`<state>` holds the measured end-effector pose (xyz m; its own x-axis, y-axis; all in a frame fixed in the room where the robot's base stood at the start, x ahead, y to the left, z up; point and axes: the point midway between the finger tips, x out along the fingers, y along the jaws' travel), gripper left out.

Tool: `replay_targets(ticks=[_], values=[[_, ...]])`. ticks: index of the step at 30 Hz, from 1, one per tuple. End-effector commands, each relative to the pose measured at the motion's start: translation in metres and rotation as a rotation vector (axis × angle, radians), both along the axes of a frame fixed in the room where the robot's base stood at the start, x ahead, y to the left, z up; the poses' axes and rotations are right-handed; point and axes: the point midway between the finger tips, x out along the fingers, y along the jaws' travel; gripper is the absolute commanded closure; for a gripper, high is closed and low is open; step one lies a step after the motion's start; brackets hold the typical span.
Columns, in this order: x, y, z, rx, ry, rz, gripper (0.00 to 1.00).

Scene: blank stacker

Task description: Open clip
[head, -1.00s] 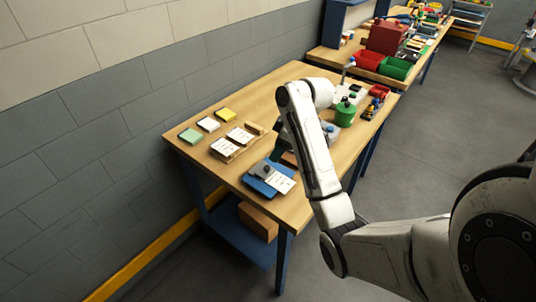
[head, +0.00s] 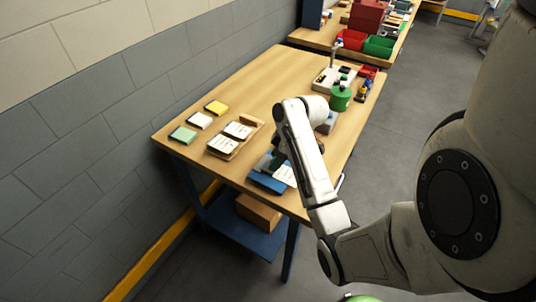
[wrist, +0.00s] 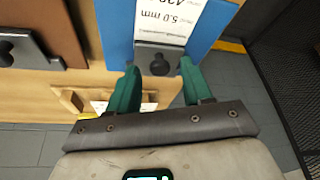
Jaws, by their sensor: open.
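A blue clipboard (head: 262,181) lies near the front edge of the wooden table, with a white printed sheet (head: 285,174) on it. In the wrist view the blue clipboard (wrist: 205,35) shows its sheet (wrist: 168,20) marked "5.0 mm" and a dark grey clip (wrist: 147,57) with a round black knob (wrist: 160,67). My gripper (wrist: 158,72) is open, its two green fingers on either side of the knob, with nothing held between them. Whether a finger touches the clip I cannot tell. In the head view my arm partly hides the gripper and clip.
A wooden tray (head: 221,147) with white cards, and coloured pads (head: 216,107) lie nearby. A green canister (head: 340,98) stands at the table's far right. The table's back middle is clear.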

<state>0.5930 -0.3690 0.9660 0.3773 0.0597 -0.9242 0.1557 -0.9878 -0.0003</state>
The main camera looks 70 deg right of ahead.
Motion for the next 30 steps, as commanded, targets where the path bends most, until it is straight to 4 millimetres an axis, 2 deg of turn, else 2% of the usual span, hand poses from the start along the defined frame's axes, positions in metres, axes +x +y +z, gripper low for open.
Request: replay_targets(ticks=[8,24,30], values=[[-0.001,0.0004,-0.0015,0.0,0.0,0.001,0.5],[-0.0009,0.0003,-0.0012,0.0,0.0,0.0,1.0],[-0.0008,0.0002,-0.0011,0.001,0.002,0.0,1.0]])
